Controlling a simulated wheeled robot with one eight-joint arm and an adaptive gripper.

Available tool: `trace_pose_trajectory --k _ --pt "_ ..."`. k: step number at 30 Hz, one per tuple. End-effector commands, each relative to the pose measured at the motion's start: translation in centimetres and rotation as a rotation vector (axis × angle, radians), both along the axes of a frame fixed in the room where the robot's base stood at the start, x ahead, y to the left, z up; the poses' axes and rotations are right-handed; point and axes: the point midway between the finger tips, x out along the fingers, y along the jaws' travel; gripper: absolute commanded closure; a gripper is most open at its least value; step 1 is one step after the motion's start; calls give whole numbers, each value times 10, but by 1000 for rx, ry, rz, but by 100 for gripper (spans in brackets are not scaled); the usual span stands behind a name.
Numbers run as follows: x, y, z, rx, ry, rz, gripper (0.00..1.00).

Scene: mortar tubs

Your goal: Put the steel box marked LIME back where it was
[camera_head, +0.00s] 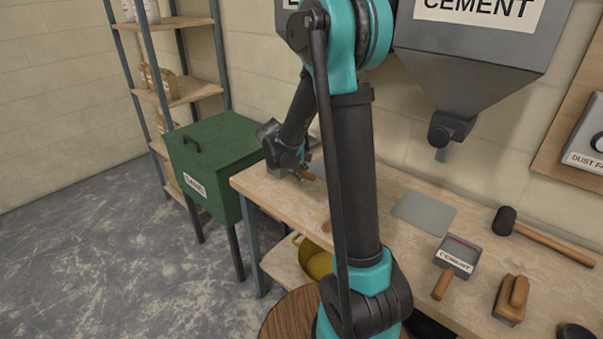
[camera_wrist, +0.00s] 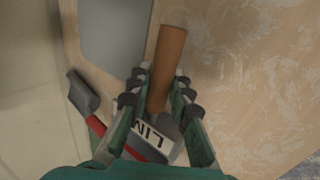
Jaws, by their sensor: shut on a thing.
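The steel box marked LIME shows in the wrist view by its label (camera_wrist: 150,138), of which "LIM" is readable, and by its brown wooden handle (camera_wrist: 170,55). My gripper (camera_wrist: 157,88) is shut on that handle; its fingers hide part of the box. In the head view my gripper (camera_head: 301,170) is over the left end of the wooden bench (camera_head: 385,195), with a bit of the brown handle (camera_head: 309,176) showing. The box's body is hidden there. I cannot tell whether the box touches the bench.
On the bench are a grey sheet (camera_head: 424,213), a CEMENT box (camera_head: 458,255), a mallet (camera_head: 505,220) and a wooden float (camera_head: 511,298). A green bin (camera_head: 215,150) stands left of the bench. A grey hopper (camera_head: 470,60) hangs above. A red-handled tool (camera_wrist: 84,93) lies close by.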

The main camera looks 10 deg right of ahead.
Motion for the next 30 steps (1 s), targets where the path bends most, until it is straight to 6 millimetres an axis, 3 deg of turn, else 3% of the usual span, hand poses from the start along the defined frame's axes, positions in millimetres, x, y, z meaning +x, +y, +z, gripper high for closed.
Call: trace_pose_trajectory --k 6,7,9,20,30 --pt "0 0 -2 0 0 0 100" --pt "0 0 -2 0 0 0 77" --pt "0 0 -2 0 0 0 72" --pt "-1 1 3 0 0 0 72" --pt "-20 26 48 1 1 2 72"
